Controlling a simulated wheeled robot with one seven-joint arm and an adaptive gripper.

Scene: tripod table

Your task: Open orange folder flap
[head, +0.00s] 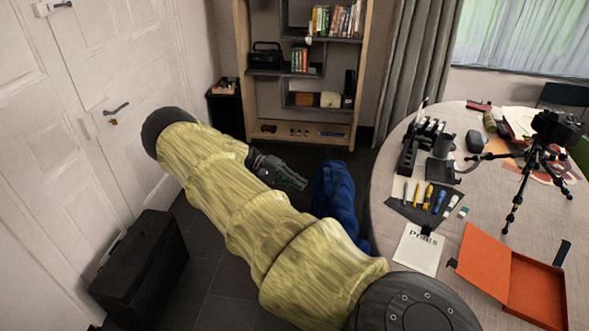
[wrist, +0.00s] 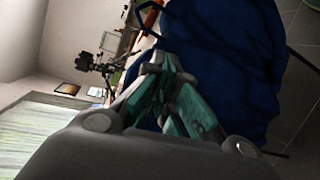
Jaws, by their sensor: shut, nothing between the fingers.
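The orange folder (head: 484,262) lies on the round table at the lower right of the head view. It appears spread open: a bright flat panel is on the left, and a darker shallow section with raised edges is on the right. Black tabs show at its edges. My gripper (head: 297,184) is off the table, far to the left of the folder, in front of the shelf and beside a blue bag. Its fingers are shut and empty; they also show in the wrist view (wrist: 163,82). I cannot make out the folder clearly in the wrist view.
The round table (head: 391,242) holds a white paper (head: 418,250), a row of pens, a black tripod with camera (head: 553,130) and a black organizer (head: 420,140). A blue bag (head: 335,195) stands between my gripper and the table. A black case (head: 140,265) is by the door.

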